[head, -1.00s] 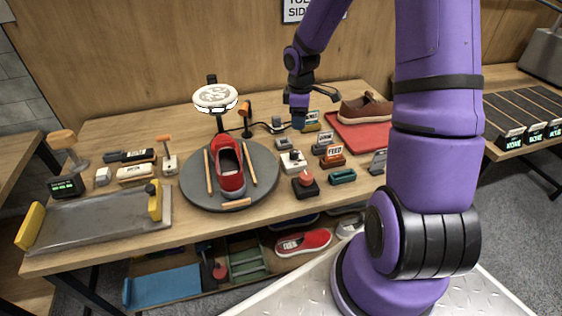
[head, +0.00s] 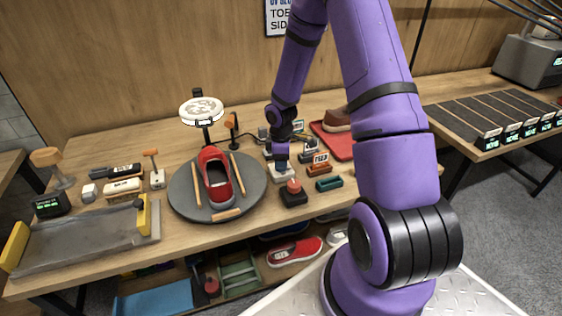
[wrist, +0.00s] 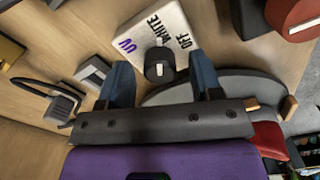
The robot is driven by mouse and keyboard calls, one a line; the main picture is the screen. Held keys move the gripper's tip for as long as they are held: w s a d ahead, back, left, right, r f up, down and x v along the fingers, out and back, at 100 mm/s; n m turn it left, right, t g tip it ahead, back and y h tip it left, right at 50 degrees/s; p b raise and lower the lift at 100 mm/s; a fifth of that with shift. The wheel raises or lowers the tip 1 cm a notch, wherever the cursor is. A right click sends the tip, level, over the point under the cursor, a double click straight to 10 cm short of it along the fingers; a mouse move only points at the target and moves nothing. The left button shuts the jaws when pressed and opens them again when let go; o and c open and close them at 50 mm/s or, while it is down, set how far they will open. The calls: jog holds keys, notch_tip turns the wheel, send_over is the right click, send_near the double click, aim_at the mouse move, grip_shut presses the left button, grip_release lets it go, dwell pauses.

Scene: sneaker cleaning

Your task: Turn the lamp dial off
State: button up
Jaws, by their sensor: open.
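The lamp dial (wrist: 160,62) is a black knob with a white mark, on a white box (wrist: 143,38) labelled UV, WHITE and OFF. I cannot tell which label the mark points at. My gripper (wrist: 161,66) is open, with one blue finger on each side of the knob in the wrist view; I cannot tell if they touch it. In the head view my gripper (head: 281,150) is right over the white box (head: 281,173), hiding the knob. The round lamp (head: 202,110) with a white rim stands behind the turntable.
A red shoe (head: 217,178) sits on a grey turntable (head: 183,188) left of the dial box. A red button (head: 293,190), an orange FEED block (head: 318,169) and a green tray (head: 329,183) stand close on the right. A red mat (head: 333,148) lies behind.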

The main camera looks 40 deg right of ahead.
jog(key=shift+f, duration=0.35)
jog(key=shift+c, duration=0.3)
jog(key=c, duration=0.9)
jog(key=shift+o, duration=0.2)
jog(key=shift+m, duration=0.3)
jog(key=m, duration=0.5)
jog(key=shift+m, duration=0.3)
jog(key=m, duration=0.5)
jog(key=shift+m, duration=0.3)
